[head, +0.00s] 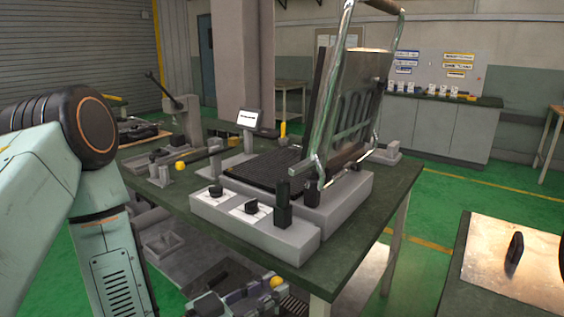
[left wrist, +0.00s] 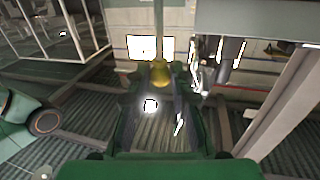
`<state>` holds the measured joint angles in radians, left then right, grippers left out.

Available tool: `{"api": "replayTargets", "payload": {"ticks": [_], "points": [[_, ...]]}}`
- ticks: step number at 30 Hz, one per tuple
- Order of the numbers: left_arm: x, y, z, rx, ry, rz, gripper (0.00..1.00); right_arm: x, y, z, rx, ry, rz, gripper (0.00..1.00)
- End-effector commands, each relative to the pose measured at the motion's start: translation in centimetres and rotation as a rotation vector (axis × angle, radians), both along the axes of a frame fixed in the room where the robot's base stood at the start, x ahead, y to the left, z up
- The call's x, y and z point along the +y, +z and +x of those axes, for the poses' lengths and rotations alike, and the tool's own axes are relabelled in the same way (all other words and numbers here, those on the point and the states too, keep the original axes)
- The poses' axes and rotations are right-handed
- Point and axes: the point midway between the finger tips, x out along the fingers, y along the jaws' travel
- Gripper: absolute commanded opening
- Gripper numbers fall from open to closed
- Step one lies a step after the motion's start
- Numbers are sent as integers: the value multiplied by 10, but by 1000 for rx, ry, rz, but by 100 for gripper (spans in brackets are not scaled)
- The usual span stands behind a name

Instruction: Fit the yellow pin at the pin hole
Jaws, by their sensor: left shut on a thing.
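My left gripper (head: 262,291) is low at the bottom of the head view, in front of and below the table's near edge. It is shut on the yellow pin (head: 277,282), whose round yellow head shows at the fingertips. In the left wrist view the yellow pin (left wrist: 160,75) sits between the two fingers of the left gripper (left wrist: 160,88). The pin's shaft is not clear in either view. I cannot make out the pin hole for certain. My right gripper is not in view.
The green-topped table (head: 350,240) carries a grey machine base (head: 262,229) with black knobs and a raised slotted plate (head: 345,100) in a tubular frame. Another yellow ball (head: 180,166) sits at the table's left. A metal sheet with a black handle (head: 515,250) lies at the right.

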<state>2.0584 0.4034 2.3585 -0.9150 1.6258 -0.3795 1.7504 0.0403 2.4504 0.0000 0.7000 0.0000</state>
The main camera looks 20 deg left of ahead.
Motion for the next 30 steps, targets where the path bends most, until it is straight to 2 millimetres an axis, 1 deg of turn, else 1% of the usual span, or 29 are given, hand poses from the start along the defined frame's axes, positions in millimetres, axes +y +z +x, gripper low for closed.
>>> {"api": "replayTargets", "payload": {"ticks": [1, 3, 11, 17, 23, 24, 27, 30], "points": [[-2, 21, 6, -4, -4, 2, 0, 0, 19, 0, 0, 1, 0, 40], [-2, 38, 15, -4, -2, 3, 0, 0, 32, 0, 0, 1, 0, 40], [-6, 99, 53, -4, 25, 4, 0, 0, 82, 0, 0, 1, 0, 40], [-8, 150, 86, -6, 73, 5, 0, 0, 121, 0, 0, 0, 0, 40], [-8, 207, 123, -7, 153, 5, 0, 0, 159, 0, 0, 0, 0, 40], [-7, 218, 131, -7, 174, 4, 0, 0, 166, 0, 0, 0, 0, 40], [-4, 246, 151, -8, 235, 4, 0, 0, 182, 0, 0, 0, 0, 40], [3, 268, 172, -7, 313, 2, 0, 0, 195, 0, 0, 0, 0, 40]]}}
